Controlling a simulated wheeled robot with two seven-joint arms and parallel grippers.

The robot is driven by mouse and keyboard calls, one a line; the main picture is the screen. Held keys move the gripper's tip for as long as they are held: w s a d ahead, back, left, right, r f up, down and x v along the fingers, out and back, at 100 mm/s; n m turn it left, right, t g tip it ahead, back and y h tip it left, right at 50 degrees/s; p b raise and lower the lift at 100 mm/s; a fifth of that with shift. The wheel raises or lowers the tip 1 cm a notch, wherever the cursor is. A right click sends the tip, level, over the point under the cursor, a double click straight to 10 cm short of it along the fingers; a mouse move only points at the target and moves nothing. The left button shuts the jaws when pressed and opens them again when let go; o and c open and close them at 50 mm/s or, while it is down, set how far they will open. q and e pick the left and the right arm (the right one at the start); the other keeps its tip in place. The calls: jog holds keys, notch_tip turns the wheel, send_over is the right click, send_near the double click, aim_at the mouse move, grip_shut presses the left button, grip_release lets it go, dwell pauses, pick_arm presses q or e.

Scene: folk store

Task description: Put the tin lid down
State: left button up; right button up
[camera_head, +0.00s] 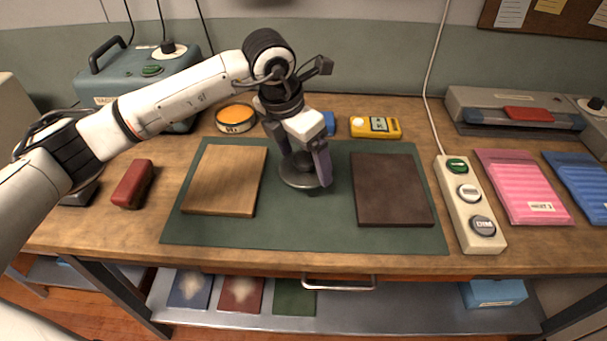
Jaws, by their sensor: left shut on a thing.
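The tin lid (296,182) is a round grey metal disc over the middle of the green mat (300,235), between the light wooden board (225,180) and the dark brown board (391,190). My left gripper (305,168) points down and is shut on the lid. A dark shadow shows by the lid's right edge; I cannot tell whether the lid touches the mat. The open tin (236,127), with orange contents and a label, stands behind the mat at its left. My right gripper is not in view.
A yellow meter (375,127) and a blue item (328,122) lie behind the mat. A button strip (468,210) stands right of the mat, a red block (133,184) left. The mat's front strip is bare.

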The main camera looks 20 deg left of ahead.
aim_at(303, 175)
pick_arm(q)
notch_tip(303, 175, down, 4)
jog(key=shift+f, duration=0.25)
jog(key=shift+f, duration=0.25)
jog(key=o, duration=0.9)
jog(key=shift+r, duration=0.1)
jog(key=shift+o, duration=0.2)
